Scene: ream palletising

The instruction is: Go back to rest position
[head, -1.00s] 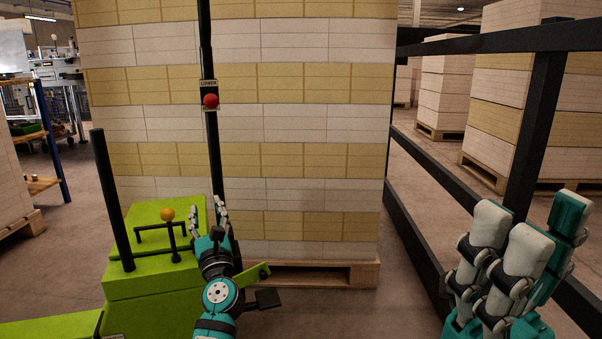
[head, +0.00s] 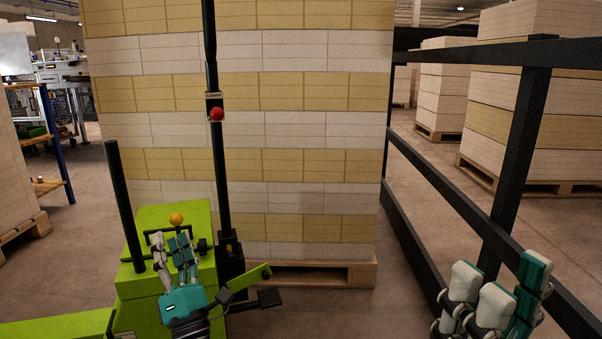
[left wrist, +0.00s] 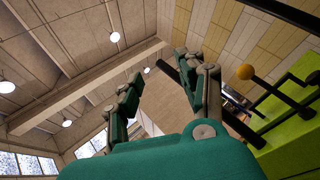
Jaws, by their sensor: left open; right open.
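My left gripper (head: 176,258) is open and empty in front of the green machine (head: 140,285) in the head view. Its fingers point up and overlap the black handle with the yellow-orange knob (head: 176,218). In the left wrist view the open fingers (left wrist: 160,90) point toward the ceiling, and the yellow-orange knob (left wrist: 245,72) is to their right. My right gripper (head: 492,290) is at the lower right of the head view, open and empty beside the black rail. Its lower part is cut off by the picture edge.
A tall stack of reams (head: 300,130) stands on a wooden pallet (head: 320,273). A black post with a red knob (head: 217,114) rises in front of it. A black fence (head: 507,170) runs along the right, with more pallet stacks (head: 535,90) behind. Floor shows right of the pallet.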

